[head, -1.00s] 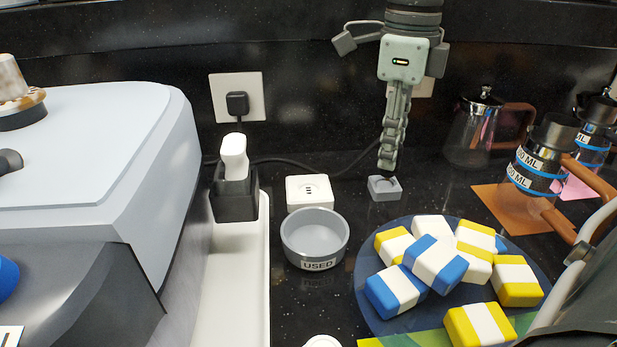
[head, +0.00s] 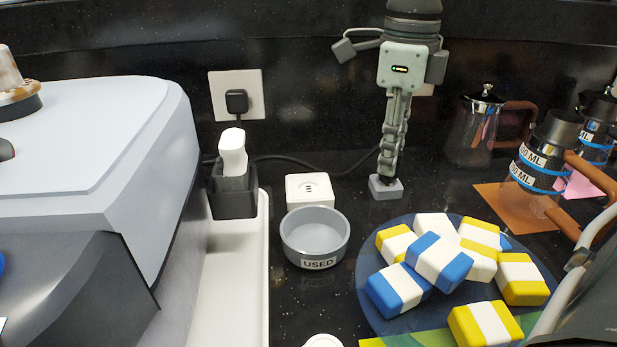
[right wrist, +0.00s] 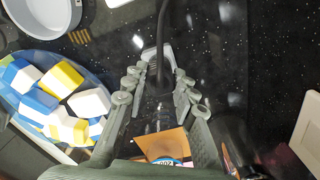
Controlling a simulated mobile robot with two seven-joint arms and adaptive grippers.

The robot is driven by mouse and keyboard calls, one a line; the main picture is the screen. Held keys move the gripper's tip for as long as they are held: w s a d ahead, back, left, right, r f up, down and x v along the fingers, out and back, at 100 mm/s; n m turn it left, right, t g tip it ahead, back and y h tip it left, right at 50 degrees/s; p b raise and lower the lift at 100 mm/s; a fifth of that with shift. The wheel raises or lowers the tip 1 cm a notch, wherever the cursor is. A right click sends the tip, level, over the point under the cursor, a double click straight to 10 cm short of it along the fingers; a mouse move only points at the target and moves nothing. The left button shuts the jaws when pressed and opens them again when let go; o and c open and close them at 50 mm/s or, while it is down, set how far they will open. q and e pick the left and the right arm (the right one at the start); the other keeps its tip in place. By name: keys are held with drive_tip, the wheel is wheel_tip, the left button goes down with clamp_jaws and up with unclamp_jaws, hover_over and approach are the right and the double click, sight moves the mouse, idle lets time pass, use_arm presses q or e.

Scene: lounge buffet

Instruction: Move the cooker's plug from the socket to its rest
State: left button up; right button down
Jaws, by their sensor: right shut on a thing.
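My right gripper (head: 388,170) points down and is shut on the dark plug (head: 387,181), which is mostly hidden by the fingers in the head view. The plug is at the top of the small grey rest (head: 386,190), covering its recess; I cannot tell if it is fully seated. In the right wrist view the black plug and its cord (right wrist: 162,35) show between the fingers, with the pale rest (right wrist: 150,54) beyond. The cord (head: 300,163) runs left along the wall. A wall socket (head: 424,88) is partly hidden behind my gripper. My left gripper is not in view.
Another black plug (head: 237,102) sits in the left wall socket (head: 218,90). Left of the rest are a white box (head: 309,188) and a grey "USED" bowl (head: 315,237). A blue plate (head: 372,320) of sponge-like blocks lies in front, and glass pots (head: 474,132) stand right.

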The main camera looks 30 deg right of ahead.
idle(0.3)
drive_tip(key=shift+f+b, duration=0.4)
drive_tip(key=shift+f, duration=0.1)
drive_tip(key=c, duration=1.1)
unclamp_jaws()
drive_tip(key=shift+c, duration=1.6)
drive_tip(key=shift+r, duration=0.1)
drive_tip(key=shift+r+p, duration=2.65)
drive_tip(key=shift+r, duration=0.85)
drive_tip(key=shift+f, duration=0.1)
